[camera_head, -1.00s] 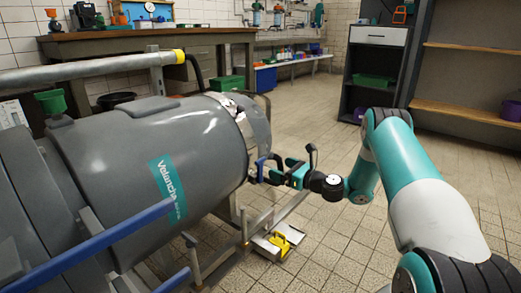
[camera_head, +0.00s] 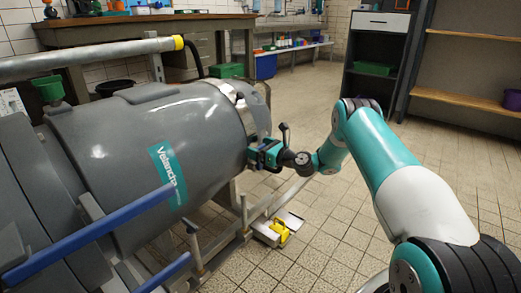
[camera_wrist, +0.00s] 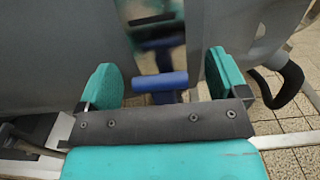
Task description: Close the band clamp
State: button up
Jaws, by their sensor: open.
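The band clamp (camera_head: 243,103) is a shiny metal band around the right end of the large grey cylinder. Its blue lever (camera_wrist: 160,82) shows in the wrist view as a short bar between my two teal fingers, in front of the reflective band. In the head view the lever is mostly hidden by my gripper (camera_head: 258,156), which is at the lower right side of the band. My gripper also shows in the wrist view (camera_wrist: 163,85). Its fingers are apart, one on each side of the lever. I cannot tell whether either finger touches it.
The grey cylinder (camera_head: 160,140) fills the left, with a blue rail (camera_head: 95,240) in front. A yellow object (camera_head: 281,231) lies on the frame below. A black curved handle (camera_wrist: 287,88) is right of my fingers. The tiled floor at right is clear.

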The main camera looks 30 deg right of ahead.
jog(key=c, duration=1.2)
jog(key=shift+s+d+p, duration=0.2)
jog(key=shift+p, duration=0.3)
jog(key=shift+c, duration=0.2)
jog(key=shift+a, duration=0.2)
jog(key=o, duration=1.2)
jog(key=shift+o, duration=0.2)
jog(key=shift+d, duration=0.1)
